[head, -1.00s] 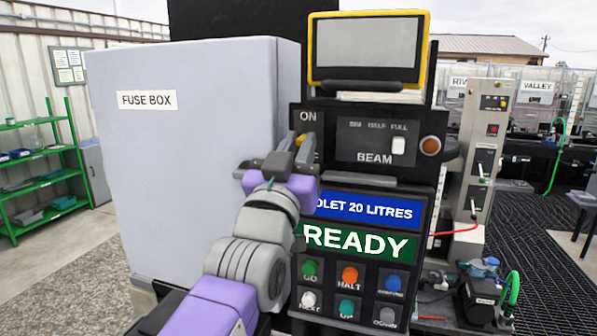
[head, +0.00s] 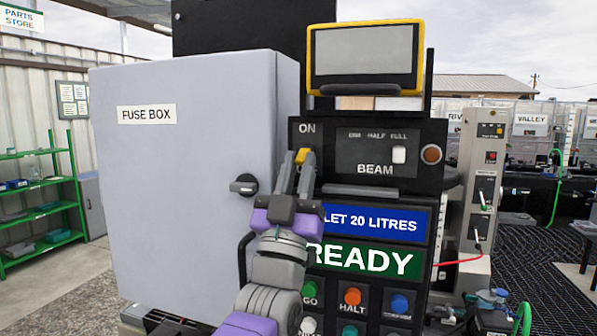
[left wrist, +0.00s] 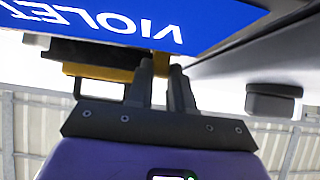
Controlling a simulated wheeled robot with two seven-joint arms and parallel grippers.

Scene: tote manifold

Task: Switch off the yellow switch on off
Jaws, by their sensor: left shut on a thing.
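The yellow switch (head: 301,154) sits below the ON label (head: 307,128) on the dark control panel (head: 345,188), left of the BEAM selector. My left gripper (head: 297,158) reaches up from below, one finger on each side of the switch, and is shut on it. The fingers hide part of the switch, so its exact tilt is unclear. In the left wrist view, which is upside down, the fingers (left wrist: 163,72) are close together, with a little yellow showing between them. My right gripper is not in view.
A grey fuse box (head: 190,200) with a black knob (head: 243,185) stands close on the left. Below are a blue display (head: 375,222), a green READY display (head: 365,260) and coloured buttons.

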